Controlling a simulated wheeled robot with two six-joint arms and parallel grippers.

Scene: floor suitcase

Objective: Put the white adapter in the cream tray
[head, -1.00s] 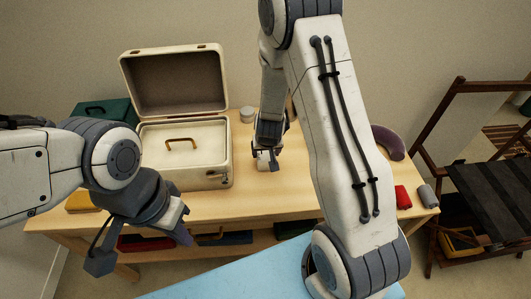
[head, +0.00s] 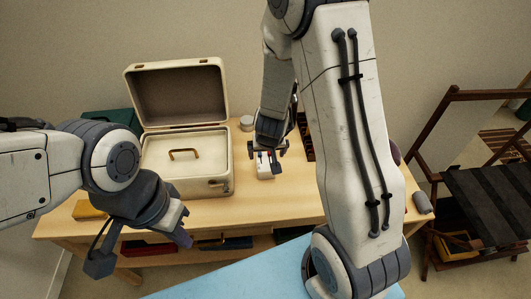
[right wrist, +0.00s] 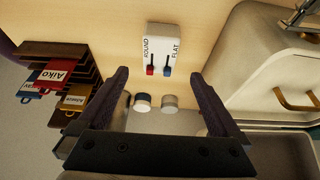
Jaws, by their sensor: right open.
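The white adapter (head: 265,172) lies on the wooden table, right of the suitcase. In the right wrist view the adapter (right wrist: 160,50) shows the words ROUND and FLAT with a red and a blue slider. My right gripper (head: 266,151) is open and empty close to it. In the right wrist view its fingers (right wrist: 163,85) are spread and the adapter shows beyond the gap between them. The cream tray (head: 205,158), with a brown handle, sits inside the open cream suitcase. My left gripper (head: 180,222) is in front of the table, its opening unclear.
The suitcase (head: 216,187) stands with its lid up. A yellow item (head: 88,209) is at the table's left. Small round jars (right wrist: 143,102) stand behind the adapter. A dark rack (right wrist: 62,62) with name tags stands beside it. A folding chair (head: 490,200) is at right.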

